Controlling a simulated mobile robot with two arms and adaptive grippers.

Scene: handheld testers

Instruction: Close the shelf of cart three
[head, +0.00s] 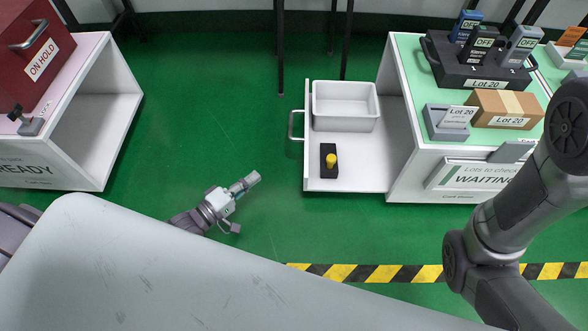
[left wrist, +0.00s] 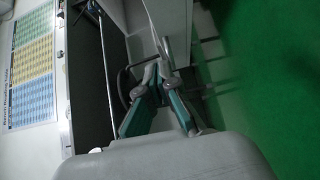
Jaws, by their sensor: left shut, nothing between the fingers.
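A white cart (head: 400,178) at the right, marked "WAITING", has its shelf (head: 350,155) pulled out to the left. I cannot read a cart number. The shelf holds a white bin (head: 345,122) and a black block with a yellow button (head: 329,160). A handle (head: 292,125) is on the shelf's left end; a curved handle (left wrist: 123,88) shows in the left wrist view near my fingers. My left gripper (head: 250,182) is shut and empty, left of the shelf and apart from it in the head view. My right gripper is out of view.
A second cart (head: 95,130) stands at the left with a red "ON HOLD" box (head: 35,55). Boxes and handheld testers stand on the right cart's green top (head: 412,75). Green floor (head: 210,90) is clear between the carts. A striped line (head: 370,273) crosses the floor.

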